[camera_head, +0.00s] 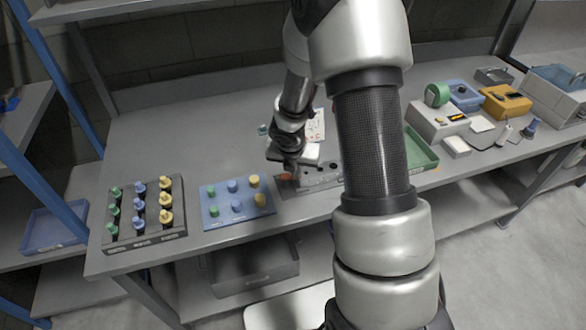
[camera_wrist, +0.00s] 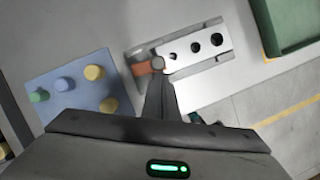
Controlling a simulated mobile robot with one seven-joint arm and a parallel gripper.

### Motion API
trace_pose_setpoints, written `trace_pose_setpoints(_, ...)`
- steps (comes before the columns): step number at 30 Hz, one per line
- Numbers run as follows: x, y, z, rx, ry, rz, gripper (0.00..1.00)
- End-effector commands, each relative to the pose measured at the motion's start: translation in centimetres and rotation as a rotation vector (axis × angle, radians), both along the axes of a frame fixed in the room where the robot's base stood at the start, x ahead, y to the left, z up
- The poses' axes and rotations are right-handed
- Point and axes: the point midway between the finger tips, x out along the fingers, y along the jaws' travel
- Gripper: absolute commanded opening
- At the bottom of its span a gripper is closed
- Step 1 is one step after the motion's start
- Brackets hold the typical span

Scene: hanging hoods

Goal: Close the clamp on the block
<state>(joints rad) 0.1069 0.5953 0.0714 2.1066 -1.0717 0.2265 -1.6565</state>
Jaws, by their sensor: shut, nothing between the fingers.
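In the wrist view a pale metal block (camera_wrist: 183,53) with several dark holes lies on a grey base plate (camera_wrist: 135,52). An orange clamp part (camera_wrist: 141,69) is at the block's left end, with a small round grey piece beside it. My gripper (camera_wrist: 159,74) is shut and empty, its tips at that round piece; I cannot tell whether they touch it. In the head view my gripper (camera_head: 289,170) is low over the bench by the orange part (camera_head: 284,177). My arm partly hides the plate and block there. How far the clamp is closed is unclear.
Left of the plate are a blue board (camera_head: 213,217) with coloured knobs and a dark knob rack (camera_head: 172,231). A green tray (camera_head: 423,157) is to the right, partly behind my arm. Boxes and small devices (camera_head: 437,122) crowd the bench's right end.

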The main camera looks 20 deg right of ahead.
Motion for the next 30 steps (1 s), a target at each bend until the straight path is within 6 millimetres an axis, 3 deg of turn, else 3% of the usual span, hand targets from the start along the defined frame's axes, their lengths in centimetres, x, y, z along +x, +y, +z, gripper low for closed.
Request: trace_pose_setpoints(30,0.53,-0.74,0.03,-0.001,-0.002,-0.004,0.00)
